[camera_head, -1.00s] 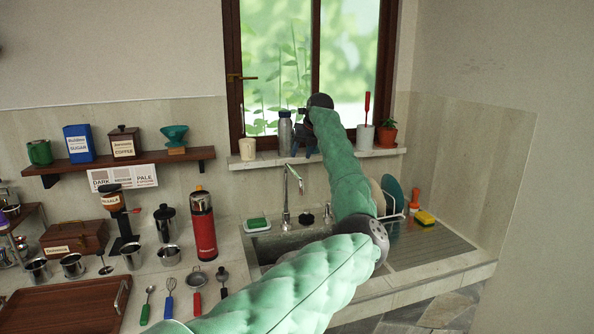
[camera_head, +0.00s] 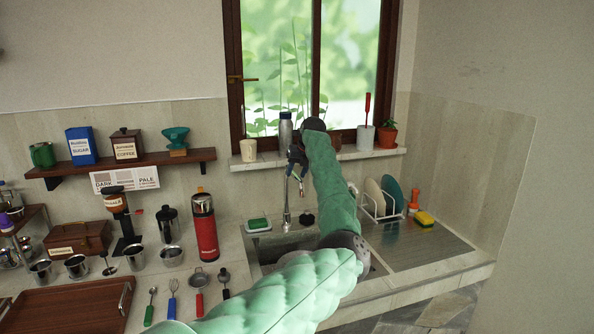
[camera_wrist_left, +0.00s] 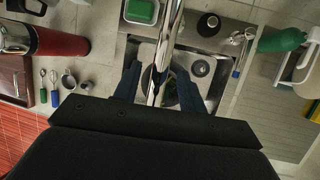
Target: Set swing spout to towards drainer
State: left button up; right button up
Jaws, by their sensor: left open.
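The chrome swing spout (camera_head: 286,202) rises behind the sink, with its upper part partly hidden by my left gripper (camera_head: 297,165). In the wrist view the spout (camera_wrist_left: 170,40) runs between the two dark fingers of my left gripper (camera_wrist_left: 158,84). The fingers are open, one on each side of the spout; I cannot tell whether either touches it. The spout reaches forward over the sink basin (camera_wrist_left: 207,92). The drainer, a rack with plates (camera_head: 378,217), stands right of the sink on the ribbed draining board (camera_head: 432,250). My right gripper is out of view.
A green sponge in a tray (camera_head: 257,225) lies left of the spout. A red flask (camera_head: 204,228) stands further left. The window sill (camera_head: 270,161) behind holds a cup, a steel bottle (camera_head: 285,130) and a potted plant (camera_head: 387,135).

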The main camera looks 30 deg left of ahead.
pick_arm(q)
jog(key=shift+f, duration=0.15)
jog(key=shift+c, duration=0.3)
grip_shut()
